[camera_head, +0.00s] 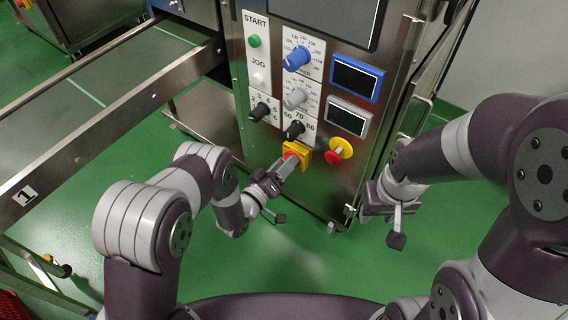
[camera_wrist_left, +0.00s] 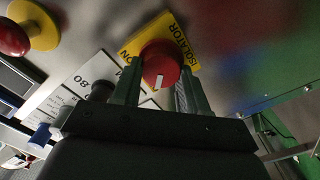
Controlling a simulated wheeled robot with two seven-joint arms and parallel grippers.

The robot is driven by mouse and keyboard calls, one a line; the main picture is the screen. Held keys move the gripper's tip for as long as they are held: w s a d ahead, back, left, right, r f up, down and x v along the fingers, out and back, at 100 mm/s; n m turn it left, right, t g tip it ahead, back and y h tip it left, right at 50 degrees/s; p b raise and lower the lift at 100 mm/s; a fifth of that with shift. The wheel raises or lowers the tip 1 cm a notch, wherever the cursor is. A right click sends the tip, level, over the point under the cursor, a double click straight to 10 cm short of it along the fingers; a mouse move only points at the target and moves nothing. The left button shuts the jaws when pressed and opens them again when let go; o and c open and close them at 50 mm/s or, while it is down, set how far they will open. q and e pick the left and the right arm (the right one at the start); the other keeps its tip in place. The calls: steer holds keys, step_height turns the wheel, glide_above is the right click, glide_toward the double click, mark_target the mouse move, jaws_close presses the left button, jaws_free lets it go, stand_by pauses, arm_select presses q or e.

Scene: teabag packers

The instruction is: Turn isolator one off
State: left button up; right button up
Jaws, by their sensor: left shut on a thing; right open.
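The isolator is a red rotary knob on a yellow plate (camera_head: 304,155), low on the front of the steel cabinet. In the left wrist view the red knob (camera_wrist_left: 160,66) sits between my two fingers, and the yellow plate (camera_wrist_left: 186,52) behind it reads "ISOLATOR" and, partly covered, "ON". A white mark shows on the knob. My left gripper (camera_head: 285,166) is shut on the red knob, and its fingers hide part of it. My right gripper (camera_head: 385,212) is open and empty, in front of the cabinet's right edge.
A red emergency button on a yellow base (camera_head: 341,149) sits just right of the isolator. Black dials (camera_head: 294,130), a blue dial (camera_head: 297,58) and small displays (camera_head: 356,77) are above. A conveyor (camera_head: 100,85) runs at left. Green floor is clear below.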

arm_select(q)
steer(key=shift+s+f, duration=0.1)
stand_by(0.3)
steer(key=o, duration=1.1)
steer(key=shift+c, duration=0.2)
steer(key=p+v, duration=0.4)
steer(key=v, duration=0.8)
steer(key=shift+s+a, duration=0.2)
steer(key=shift+s, duration=0.05)
